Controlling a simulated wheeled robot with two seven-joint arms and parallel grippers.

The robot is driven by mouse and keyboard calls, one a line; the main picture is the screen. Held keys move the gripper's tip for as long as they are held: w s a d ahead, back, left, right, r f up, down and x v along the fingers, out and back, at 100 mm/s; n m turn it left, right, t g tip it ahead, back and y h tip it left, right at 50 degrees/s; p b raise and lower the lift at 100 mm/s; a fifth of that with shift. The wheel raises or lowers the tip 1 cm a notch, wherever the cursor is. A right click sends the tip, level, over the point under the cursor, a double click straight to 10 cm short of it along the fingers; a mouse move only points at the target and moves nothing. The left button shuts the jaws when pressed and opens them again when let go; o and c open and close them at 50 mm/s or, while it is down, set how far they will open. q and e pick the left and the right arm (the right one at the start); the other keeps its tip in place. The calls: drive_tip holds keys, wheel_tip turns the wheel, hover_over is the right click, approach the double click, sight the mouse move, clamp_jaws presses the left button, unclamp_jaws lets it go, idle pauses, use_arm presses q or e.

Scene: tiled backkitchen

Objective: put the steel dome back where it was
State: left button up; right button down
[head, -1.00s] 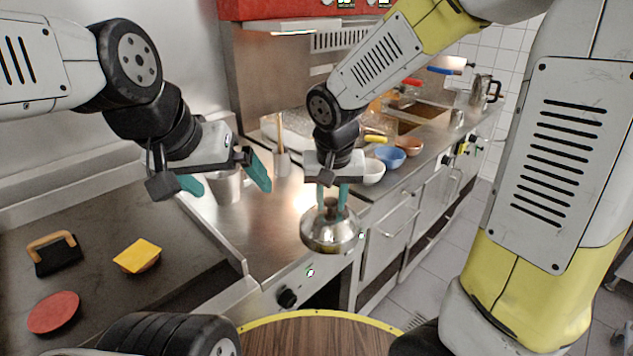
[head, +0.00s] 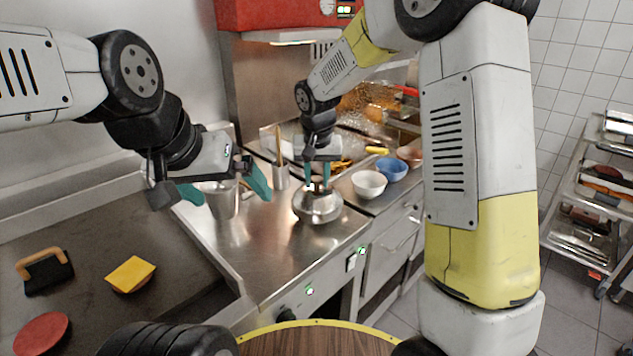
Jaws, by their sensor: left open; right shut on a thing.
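The steel dome (head: 318,209) is a shiny round cover with a knob on top. My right gripper (head: 318,182) is shut on its knob from above. The dome is over the steel counter (head: 290,255), right of the middle of that counter; I cannot tell whether its rim touches the surface. My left gripper (head: 224,190) is open and empty, above the counter's left part, in front of a steel pot (head: 222,204) that it partly hides.
A white bowl (head: 369,184) and a blue bowl (head: 391,168) stand right of the dome. A container with utensils (head: 281,176) stands behind it. A yellow sponge (head: 130,274), a black scraper (head: 45,272) and a red disc (head: 42,334) lie on the dark griddle at left.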

sight(317, 185)
drive_tip(key=shift+w+f, duration=0.2)
drive_tip(key=shift+w, duration=0.15)
drive_tip(key=shift+f, duration=1.55)
drive_tip(key=shift+f, duration=0.2)
drive_tip(key=c, duration=1.1)
unclamp_jaws()
drive_tip(key=shift+o, duration=0.2)
